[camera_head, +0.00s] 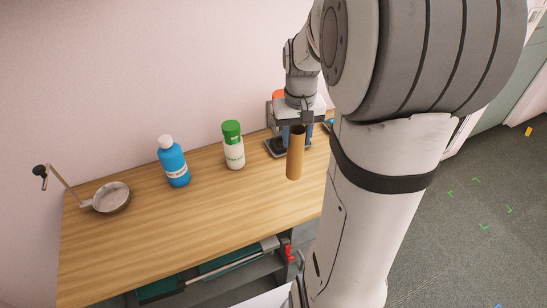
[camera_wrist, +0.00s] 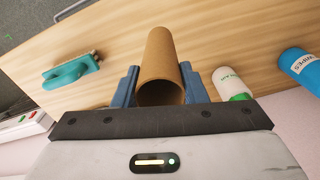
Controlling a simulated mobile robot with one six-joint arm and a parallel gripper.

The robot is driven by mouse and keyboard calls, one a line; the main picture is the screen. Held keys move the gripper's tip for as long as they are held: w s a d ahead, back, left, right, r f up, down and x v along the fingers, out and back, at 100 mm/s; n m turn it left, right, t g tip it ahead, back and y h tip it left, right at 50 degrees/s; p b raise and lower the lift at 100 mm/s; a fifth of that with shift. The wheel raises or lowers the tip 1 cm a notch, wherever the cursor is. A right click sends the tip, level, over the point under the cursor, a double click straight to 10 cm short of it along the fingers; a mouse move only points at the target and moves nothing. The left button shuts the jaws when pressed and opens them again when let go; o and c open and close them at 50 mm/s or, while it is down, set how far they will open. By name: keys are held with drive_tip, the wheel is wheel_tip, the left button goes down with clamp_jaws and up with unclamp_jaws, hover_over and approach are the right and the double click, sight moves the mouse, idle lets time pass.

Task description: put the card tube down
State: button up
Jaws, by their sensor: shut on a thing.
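A brown card tube (camera_head: 295,157) hangs roughly upright below my gripper (camera_head: 299,128) over the right part of the wooden table (camera_head: 215,207). In the wrist view the tube (camera_wrist: 161,62) sits between the two blue fingers of my gripper (camera_wrist: 158,88), which is shut on it. Its near open end faces the wrist camera. I cannot tell whether its lower end touches the table. My own arm hides the right end of the table in the head view.
A green-capped white bottle (camera_head: 234,148), a blue bottle (camera_head: 174,165) and a metal pan (camera_head: 111,197) stand to the left. A dark device (camera_head: 275,146) is behind the tube. A teal-handled tool (camera_wrist: 71,71) lies on the table. The front middle is clear.

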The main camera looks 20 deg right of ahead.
sight(295, 156)
wheel_tip(295, 156, down, 4)
drive_tip(key=shift+w+r, duration=0.1)
drive_tip(key=shift+r, duration=0.1)
drive_tip(key=shift+f+p, duration=0.35)
drive_tip(key=shift+f, duration=1.4)
drive_tip(key=shift+f, duration=0.25)
drive_tip(key=o, duration=1.2)
drive_tip(key=shift+r, duration=0.1)
drive_tip(key=shift+c, duration=0.2)
